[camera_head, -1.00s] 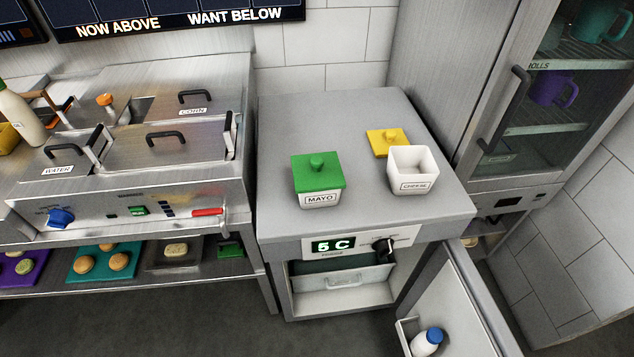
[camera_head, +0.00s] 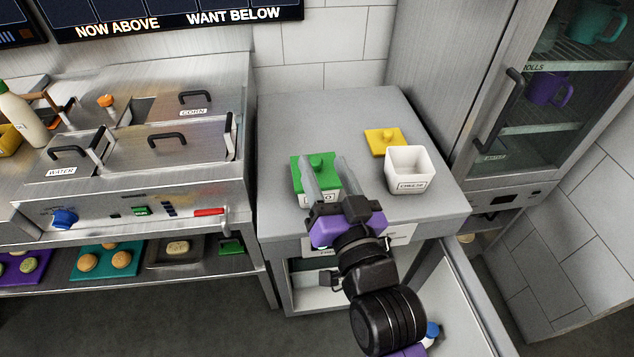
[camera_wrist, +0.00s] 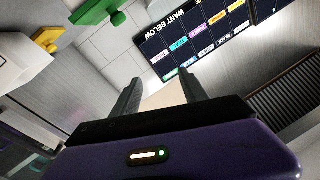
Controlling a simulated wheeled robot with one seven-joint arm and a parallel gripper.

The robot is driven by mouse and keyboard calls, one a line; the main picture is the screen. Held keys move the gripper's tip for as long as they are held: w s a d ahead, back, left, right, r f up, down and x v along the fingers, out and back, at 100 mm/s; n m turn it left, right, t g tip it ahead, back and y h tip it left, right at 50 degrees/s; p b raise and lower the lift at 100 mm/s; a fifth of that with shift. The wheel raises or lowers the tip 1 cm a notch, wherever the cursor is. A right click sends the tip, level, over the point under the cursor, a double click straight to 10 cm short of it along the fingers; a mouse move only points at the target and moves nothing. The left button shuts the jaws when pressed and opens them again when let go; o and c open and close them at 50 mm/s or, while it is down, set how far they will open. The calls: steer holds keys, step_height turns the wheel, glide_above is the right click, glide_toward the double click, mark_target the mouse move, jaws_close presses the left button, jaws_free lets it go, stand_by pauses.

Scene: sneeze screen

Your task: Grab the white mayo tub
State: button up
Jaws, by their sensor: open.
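The white mayo tub (camera_head: 326,199) stands on the grey counter with its green lid (camera_head: 322,169) on; its label is partly hidden behind my gripper. My gripper (camera_head: 328,180) is open, its two grey fingers reaching over the front of the tub in the head view. I cannot tell whether a finger touches the tub. In the wrist view my gripper (camera_wrist: 158,92) shows nothing between its fingers but distant background. The green lid also shows at the top left of the wrist view (camera_wrist: 95,12).
A white cheese tub (camera_head: 407,172) stands open to the right, with its yellow lid (camera_head: 385,141) lying behind it. The fridge door (camera_head: 473,285) hangs open below the counter. A steel cooker (camera_head: 150,150) stands on the left. The back of the counter (camera_head: 330,112) is clear.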

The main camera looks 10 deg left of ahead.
steer(key=w+a+r+n+g+y, duration=0.2)
steer(key=w+a+r+n+g, duration=0.25)
steer(key=a, duration=0.65)
steer(key=m+g+h+p, duration=0.1)
steer(key=m+g+h, duration=0.4)
steer(key=g+h, duration=0.45)
glide_toward(316, 160)
steer(key=s+a+f+t+h, duration=0.1)
steer(key=f+t, duration=0.1)
steer(key=shift+p+x, duration=0.85)
steer(key=shift+x, duration=2.7)
jaws_close()
